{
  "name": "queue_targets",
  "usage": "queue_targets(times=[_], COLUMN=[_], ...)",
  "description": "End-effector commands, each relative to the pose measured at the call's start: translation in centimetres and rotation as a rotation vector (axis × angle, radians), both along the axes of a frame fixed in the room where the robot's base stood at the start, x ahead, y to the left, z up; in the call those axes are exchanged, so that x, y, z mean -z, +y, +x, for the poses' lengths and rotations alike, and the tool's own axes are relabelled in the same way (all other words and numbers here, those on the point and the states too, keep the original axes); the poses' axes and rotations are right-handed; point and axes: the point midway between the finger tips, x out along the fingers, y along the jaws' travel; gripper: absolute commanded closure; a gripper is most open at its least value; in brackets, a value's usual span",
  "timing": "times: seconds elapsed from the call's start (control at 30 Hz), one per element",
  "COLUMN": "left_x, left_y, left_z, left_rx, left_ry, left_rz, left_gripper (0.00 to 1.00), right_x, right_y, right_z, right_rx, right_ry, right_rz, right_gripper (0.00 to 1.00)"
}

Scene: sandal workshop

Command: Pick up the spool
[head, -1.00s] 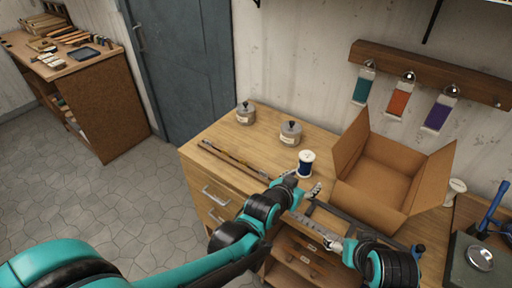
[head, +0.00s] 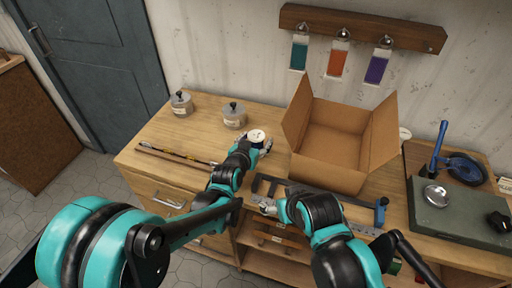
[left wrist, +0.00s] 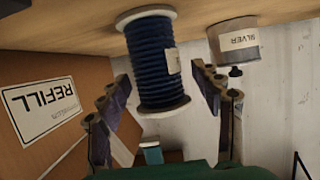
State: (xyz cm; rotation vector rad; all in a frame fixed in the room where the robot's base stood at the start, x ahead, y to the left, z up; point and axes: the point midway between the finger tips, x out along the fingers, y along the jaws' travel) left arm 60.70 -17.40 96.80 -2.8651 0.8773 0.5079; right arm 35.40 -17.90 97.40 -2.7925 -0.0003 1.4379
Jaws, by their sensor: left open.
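The spool (head: 257,136), wound with dark blue thread between white flanges, stands on the wooden workbench (head: 150,128). My left gripper (head: 254,147) is at the spool, its fingers low on either side. In the left wrist view, which is upside down, the spool (left wrist: 152,62) stands between the open fingers of the left gripper (left wrist: 160,78), with a visible gap on each side.
An open cardboard box (head: 331,146) stands just right of the spool; its REFILL label (left wrist: 42,108) shows in the left wrist view. Two lidded grey tins (head: 234,118) (head: 181,104) stand to the left. Thin rods (head: 176,155) lie near the front edge.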

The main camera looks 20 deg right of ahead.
Motion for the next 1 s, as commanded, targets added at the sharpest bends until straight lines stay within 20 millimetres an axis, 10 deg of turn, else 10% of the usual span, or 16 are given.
queue_targets(times=[0.2, 0.4, 0.5, 0.77, 1.0], left_x=[0.0, 0.0, 0.0, -0.6, -5.3], left_y=[-0.1, 0.0, 0.0, 0.0, 0.0], left_z=[0.1, 0.1, 0.1, 0.0, 0.0], left_rx=[0.000, 0.000, 0.000, 0.000, 0.000], left_ry=[0.000, 0.000, 0.000, 0.001, 0.000], left_rz=[0.000, 0.000, 0.000, 0.001, 0.000], left_gripper=[0.37, 0.90, 0.96, 0.96, 0.96], right_x=[-0.1, 0.0, 0.0, -0.3, -2.6], right_y=[0.0, 0.0, 0.0, 0.0, 0.0], right_z=[0.0, 0.0, 0.0, 0.0, 0.0], right_rx=[0.000, 0.000, 0.000, 0.000, 0.000], right_ry=[0.000, 0.000, 0.000, 0.000, 0.000], right_rz=[0.000, 0.000, 0.000, 0.000, 0.000], right_gripper=[0.21, 0.21, 0.21, 0.21, 0.21])
